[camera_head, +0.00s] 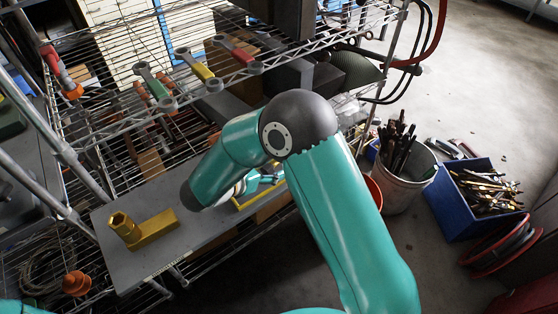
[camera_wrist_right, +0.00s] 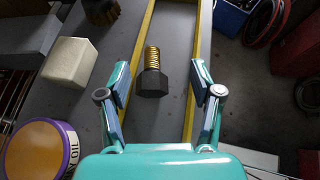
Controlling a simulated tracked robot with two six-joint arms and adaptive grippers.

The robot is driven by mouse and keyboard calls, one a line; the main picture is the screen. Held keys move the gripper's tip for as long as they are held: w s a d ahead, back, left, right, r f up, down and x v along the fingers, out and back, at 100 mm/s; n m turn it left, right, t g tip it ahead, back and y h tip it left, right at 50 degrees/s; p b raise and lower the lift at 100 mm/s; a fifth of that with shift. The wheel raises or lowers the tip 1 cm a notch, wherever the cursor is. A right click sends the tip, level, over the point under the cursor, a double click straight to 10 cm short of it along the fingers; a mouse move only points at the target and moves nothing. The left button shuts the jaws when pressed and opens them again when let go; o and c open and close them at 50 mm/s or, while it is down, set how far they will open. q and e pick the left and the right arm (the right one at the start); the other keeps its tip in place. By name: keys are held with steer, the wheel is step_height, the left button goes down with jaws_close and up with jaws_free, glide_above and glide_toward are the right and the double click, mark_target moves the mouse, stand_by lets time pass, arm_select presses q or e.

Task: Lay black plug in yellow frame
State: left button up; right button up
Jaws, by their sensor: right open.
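The black plug (camera_wrist_right: 150,78), with a dark hex head and a brass threaded shank, lies on the grey surface in the right wrist view. It lies between the two long bars of the yellow frame (camera_wrist_right: 143,40). My right gripper (camera_wrist_right: 160,84) is open, with one finger on each side of the plug and a gap to both. I cannot tell its height above the plug. In the head view my right gripper (camera_head: 262,180) is partly hidden behind my arm, near the yellow frame (camera_head: 260,193); the plug cannot be made out there. My left gripper is not in view.
A beige block (camera_wrist_right: 68,62), another dark bolt (camera_wrist_right: 102,10) and an oil tin (camera_wrist_right: 40,148) are left of the frame. A bucket (camera_head: 405,180) and blue crate (camera_head: 465,210) stand on the floor.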

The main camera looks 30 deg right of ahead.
steer(key=shift+s, duration=0.1)
stand_by(0.3)
steer(key=shift+p+v, duration=0.6)
steer(key=shift+v, duration=1.15)
steer(key=shift+r, duration=0.2)
steer(key=v, duration=1.2)
steer(key=shift+f, duration=0.1)
